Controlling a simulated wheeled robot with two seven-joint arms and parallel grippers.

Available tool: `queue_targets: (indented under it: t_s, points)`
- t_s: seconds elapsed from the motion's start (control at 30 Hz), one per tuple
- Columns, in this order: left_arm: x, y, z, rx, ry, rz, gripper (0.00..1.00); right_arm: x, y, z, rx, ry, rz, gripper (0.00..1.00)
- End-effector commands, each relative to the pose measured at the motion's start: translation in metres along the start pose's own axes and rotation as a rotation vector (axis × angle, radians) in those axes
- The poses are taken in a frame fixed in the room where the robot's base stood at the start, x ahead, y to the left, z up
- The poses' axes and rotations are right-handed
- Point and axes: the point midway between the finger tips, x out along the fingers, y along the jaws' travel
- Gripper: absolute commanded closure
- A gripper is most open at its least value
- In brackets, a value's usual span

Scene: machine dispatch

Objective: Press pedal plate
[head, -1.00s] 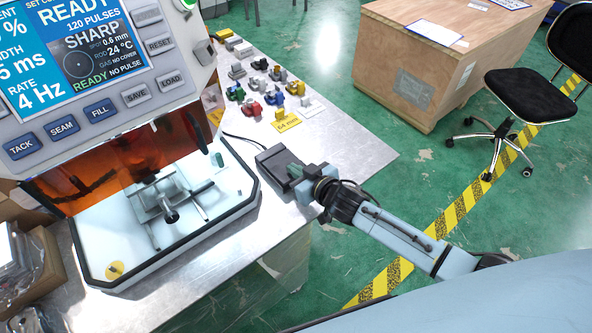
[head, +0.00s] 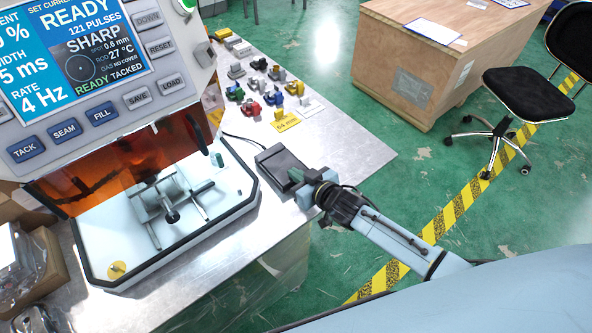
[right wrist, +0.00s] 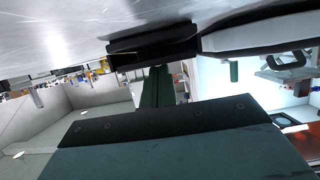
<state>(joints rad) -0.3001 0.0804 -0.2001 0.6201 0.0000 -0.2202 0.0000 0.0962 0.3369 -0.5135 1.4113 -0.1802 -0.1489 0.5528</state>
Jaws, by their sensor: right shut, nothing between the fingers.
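The pedal (head: 276,160) is a dark grey block with a cable. It sits on the metal table just right of the machine. My right gripper (head: 297,176) is shut and empty at the pedal's near right side, its tip at or very close to the plate. I cannot tell if they touch. In the right wrist view the dark pedal (right wrist: 150,44) is just beyond the shut green-grey fingers (right wrist: 157,85). The machine's screen (head: 85,50) reads "READY TACKED" and 121 pulses. My left gripper is not in view.
The machine's white tray (head: 120,245) holds a metal fixture (head: 165,203) under an orange shield. Several coloured small parts (head: 262,90) and a yellow "64 mm" card (head: 287,122) lie behind the pedal. A wooden crate (head: 430,70) and a chair (head: 525,93) stand beyond the table.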

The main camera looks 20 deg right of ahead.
Motion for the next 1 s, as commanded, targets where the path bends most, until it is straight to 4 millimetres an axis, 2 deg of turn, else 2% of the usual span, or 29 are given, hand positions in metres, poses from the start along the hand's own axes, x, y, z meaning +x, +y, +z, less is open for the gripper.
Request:
queue_targets:
  t_s: [0.03,0.23,0.3,0.6,0.8,1.0]
  points:
    - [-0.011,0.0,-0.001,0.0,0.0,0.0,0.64,-0.004,0.0,-0.009,0.001,-0.003,0.0,1.0]
    - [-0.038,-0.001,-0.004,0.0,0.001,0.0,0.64,-0.013,-0.001,-0.037,0.0,0.01,-0.002,1.0]
    - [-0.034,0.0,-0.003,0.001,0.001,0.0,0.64,-0.03,-0.001,-0.027,-0.001,0.007,-0.003,1.0]
    - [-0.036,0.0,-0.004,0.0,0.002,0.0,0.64,-0.086,-0.001,-0.019,0.0,0.012,-0.003,1.0]
    - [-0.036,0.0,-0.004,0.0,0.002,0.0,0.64,-0.105,-0.001,-0.017,0.0,0.015,-0.003,1.0]
    - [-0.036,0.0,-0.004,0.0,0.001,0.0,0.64,-0.109,0.0,-0.016,-0.002,0.016,-0.003,1.0]
